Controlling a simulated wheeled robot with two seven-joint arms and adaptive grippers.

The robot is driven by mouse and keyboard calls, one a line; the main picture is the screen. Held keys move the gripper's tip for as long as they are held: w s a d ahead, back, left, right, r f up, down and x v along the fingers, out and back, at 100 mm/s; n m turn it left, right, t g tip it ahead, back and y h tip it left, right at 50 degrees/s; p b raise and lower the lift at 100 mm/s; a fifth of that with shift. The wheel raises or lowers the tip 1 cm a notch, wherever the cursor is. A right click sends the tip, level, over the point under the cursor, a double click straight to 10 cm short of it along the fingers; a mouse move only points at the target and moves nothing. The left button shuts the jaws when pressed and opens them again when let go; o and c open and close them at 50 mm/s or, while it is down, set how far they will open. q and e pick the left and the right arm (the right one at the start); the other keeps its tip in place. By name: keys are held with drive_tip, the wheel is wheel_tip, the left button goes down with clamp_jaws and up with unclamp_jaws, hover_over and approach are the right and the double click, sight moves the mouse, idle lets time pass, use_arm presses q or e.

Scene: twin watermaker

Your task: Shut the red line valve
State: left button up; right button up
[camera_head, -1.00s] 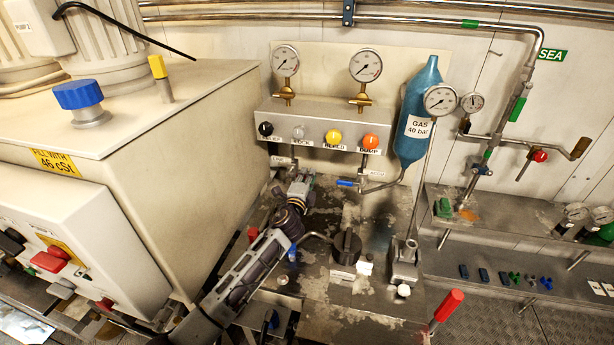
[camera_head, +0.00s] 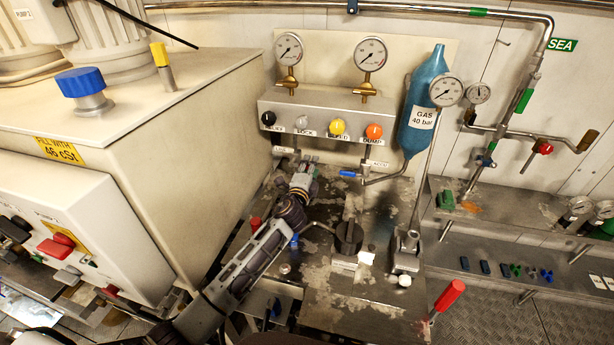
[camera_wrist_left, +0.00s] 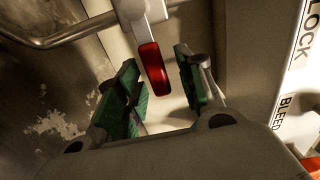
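The red valve handle (camera_wrist_left: 153,69) shows in the left wrist view as a short red grip on a pale metal lever, pointing down between my fingers. My left gripper (camera_wrist_left: 160,92) is open, with green-padded fingers on both sides of the handle. A gap shows on the right side; contact on the left cannot be told. In the head view, my left gripper (camera_head: 306,168) is below the left end of the gauge panel and hides this handle. My right gripper is not in view.
The gauge panel (camera_head: 318,113) with coloured knobs is just above my left gripper. A blue-handled valve (camera_head: 349,173) is to its right. A large pale tank (camera_head: 205,140) stands close on the left. A red lever (camera_head: 449,295) rises at the front right.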

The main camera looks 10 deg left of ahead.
use_arm(q)
drive_tip(key=s, duration=1.2)
drive_tip(key=shift+a, duration=0.2)
drive_tip(key=shift+f, duration=0.1)
idle(0.8)
